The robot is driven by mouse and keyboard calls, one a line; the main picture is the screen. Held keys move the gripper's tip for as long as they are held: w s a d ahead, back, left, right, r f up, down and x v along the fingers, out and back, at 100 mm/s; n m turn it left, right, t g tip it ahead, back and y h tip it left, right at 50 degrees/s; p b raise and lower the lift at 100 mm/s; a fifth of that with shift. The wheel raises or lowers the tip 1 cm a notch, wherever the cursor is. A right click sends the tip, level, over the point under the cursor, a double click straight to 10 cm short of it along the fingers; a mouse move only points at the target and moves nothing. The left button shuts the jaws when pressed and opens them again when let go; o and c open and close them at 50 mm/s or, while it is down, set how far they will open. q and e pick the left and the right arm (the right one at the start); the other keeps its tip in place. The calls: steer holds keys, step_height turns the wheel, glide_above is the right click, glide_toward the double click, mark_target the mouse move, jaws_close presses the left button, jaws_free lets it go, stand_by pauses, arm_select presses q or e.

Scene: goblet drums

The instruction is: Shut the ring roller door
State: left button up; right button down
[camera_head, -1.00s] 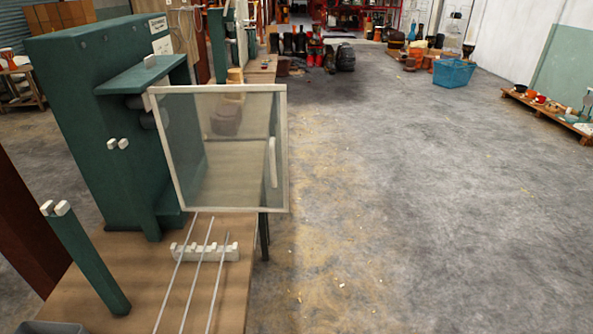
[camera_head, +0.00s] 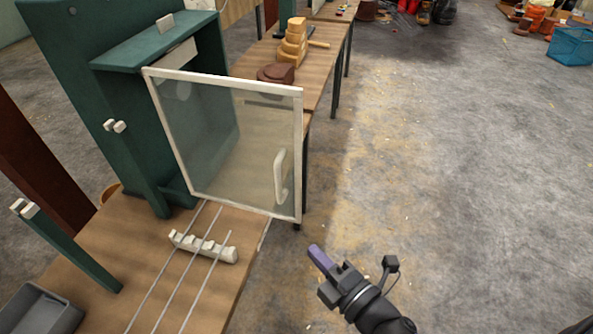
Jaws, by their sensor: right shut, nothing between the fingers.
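The ring roller (camera_head: 122,100) is a tall green machine on a wooden bench at the left. Its door (camera_head: 225,140) is a clear panel in a pale frame, swung open and sticking out to the right from the machine. A white handle (camera_head: 281,177) sits near the door's free right edge. My right gripper (camera_head: 320,262) is shut and empty, below and to the right of the door's lower right corner, apart from it. My left gripper is not in view.
Metal rods lie over a white notched rest (camera_head: 203,246) on the bench (camera_head: 110,262) below the door. A grey bin (camera_head: 40,308) is at the lower left. More benches with wooden pieces stand behind. The floor (camera_head: 450,170) at the right is clear.

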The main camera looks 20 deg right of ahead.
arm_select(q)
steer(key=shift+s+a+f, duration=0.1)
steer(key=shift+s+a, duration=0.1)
arm_select(e)
steer(key=d+x, duration=0.1)
steer(key=x, duration=1.1)
steer(key=shift+w+d+r, duration=0.25)
steer(key=shift+w+r, duration=0.15)
steer(key=shift+w, duration=0.3)
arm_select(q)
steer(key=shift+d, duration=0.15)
arm_select(e)
steer(key=shift+n, duration=0.3)
